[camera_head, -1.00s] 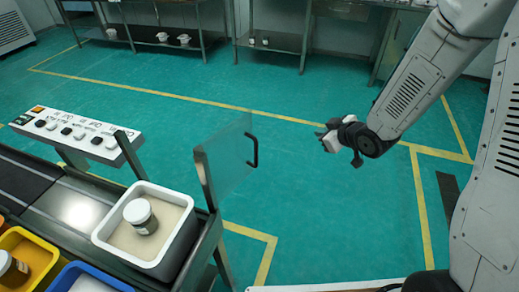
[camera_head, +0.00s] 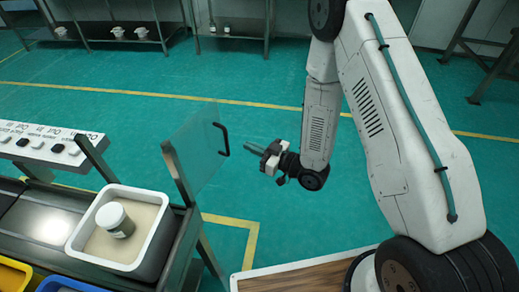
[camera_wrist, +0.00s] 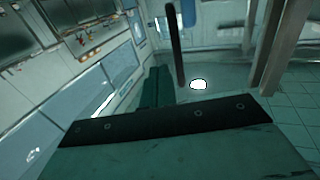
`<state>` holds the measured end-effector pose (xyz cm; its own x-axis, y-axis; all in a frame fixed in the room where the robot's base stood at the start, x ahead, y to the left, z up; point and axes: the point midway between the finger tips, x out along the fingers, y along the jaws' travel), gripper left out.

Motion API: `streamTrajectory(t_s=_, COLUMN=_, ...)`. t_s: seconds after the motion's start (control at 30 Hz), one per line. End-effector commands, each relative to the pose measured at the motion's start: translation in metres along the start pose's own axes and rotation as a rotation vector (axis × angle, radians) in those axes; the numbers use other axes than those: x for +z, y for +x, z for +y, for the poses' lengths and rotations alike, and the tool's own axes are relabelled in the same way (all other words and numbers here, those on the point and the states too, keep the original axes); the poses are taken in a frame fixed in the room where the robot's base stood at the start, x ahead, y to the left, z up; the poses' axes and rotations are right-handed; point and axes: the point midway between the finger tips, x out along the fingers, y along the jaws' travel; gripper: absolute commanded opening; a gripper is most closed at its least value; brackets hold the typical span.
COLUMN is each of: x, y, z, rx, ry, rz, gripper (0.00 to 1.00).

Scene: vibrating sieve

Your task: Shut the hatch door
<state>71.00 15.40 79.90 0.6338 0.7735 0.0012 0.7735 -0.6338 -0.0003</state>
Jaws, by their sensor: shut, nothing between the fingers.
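The hatch door (camera_head: 192,150) is a clear pane with a dark handle (camera_head: 222,140) at its outer edge. It stands upright and swung out from a dark post at the end of the conveyor frame. My gripper (camera_head: 250,147) is shut and empty. It is to the right of the handle, pointing left towards it, and a gap shows between them in the head view. In the wrist view, the shut fingers (camera_wrist: 153,88) reach forward from the gripper body; a dark upright bar (camera_wrist: 175,45) stands just beyond, and I cannot tell whether it is the handle.
A white tub (camera_head: 75,243) with a lidded jar (camera_head: 115,220) stands on the conveyor's end beside the door. A labelled button panel (camera_head: 55,150) is behind it at left. Yellow (camera_head: 12,278) and blue (camera_head: 65,285) bins are in front. The green floor beyond the door is clear.

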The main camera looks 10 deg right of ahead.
Motion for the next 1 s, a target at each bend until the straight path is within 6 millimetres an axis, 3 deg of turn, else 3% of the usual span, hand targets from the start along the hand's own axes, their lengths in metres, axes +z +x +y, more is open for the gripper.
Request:
streamTrajectory(t_s=0.2, x=-0.001, y=0.048, z=-0.001, rx=-0.004, ry=-0.002, rz=0.001, gripper=0.00)
streamTrajectory(t_s=0.4, x=0.000, y=0.076, z=-0.001, rx=-0.001, ry=-0.001, rz=0.000, gripper=0.00)
streamTrajectory(t_s=0.6, x=0.000, y=0.087, z=0.000, rx=-0.001, ry=0.000, rz=-0.001, gripper=0.00)
streamTrajectory(t_s=1.0, x=0.000, y=0.089, z=-0.001, rx=-0.007, ry=0.000, rz=-0.001, gripper=0.00)
